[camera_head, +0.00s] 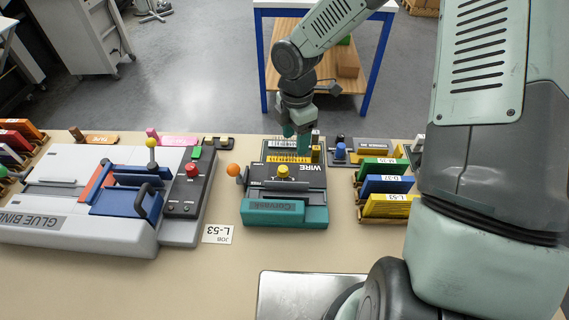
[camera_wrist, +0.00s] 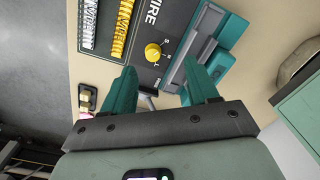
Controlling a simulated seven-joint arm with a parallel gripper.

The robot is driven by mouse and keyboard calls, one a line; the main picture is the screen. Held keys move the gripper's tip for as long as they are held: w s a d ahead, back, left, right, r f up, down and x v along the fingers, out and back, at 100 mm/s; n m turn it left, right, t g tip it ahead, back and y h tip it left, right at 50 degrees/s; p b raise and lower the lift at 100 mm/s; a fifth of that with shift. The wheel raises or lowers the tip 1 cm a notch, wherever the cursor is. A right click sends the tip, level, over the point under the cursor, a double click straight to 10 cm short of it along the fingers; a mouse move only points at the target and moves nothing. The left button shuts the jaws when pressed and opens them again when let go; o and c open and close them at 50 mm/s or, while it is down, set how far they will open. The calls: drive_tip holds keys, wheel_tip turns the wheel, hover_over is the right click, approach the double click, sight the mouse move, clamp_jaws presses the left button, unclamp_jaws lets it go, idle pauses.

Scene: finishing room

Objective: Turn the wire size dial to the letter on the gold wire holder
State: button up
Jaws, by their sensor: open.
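The wire machine (camera_head: 284,214) is teal and dark grey, marked WIRE, and stands mid-table. Its yellow dial (camera_head: 283,171) also shows in the wrist view (camera_wrist: 153,52), with small white letters beside it; I cannot read clearly which one it points to. A gold wire coil (camera_wrist: 121,32) lies beside a silver coil (camera_wrist: 90,25) on the machine. No letter on the gold wire holder is legible. My gripper (camera_wrist: 163,66) is open and empty, its teal fingers around the dial's side of the view. In the head view my gripper (camera_head: 297,140) is over the machine's back edge.
A glue binder (camera_head: 75,205) stands left, and an orange-knobbed lever (camera_head: 233,170) sticks out of the wire machine's left side. A job card (camera_head: 217,234) reads L-53. Coloured books (camera_head: 388,185) stand in a rack at right.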

sight(283, 169)
drive_tip(key=a+f+n, duration=0.1)
drive_tip(key=f, duration=0.2)
drive_tip(key=a+f, duration=0.1)
drive_tip(key=f, duration=0.3)
drive_tip(key=a+f+n, duration=0.1)
drive_tip(key=f, duration=0.3)
drive_tip(key=shift+f+n, duration=0.15)
drive_tip(key=shift+n, duration=0.15)
drive_tip(key=c, duration=1)
drive_tip(key=shift+c, duration=0.2)
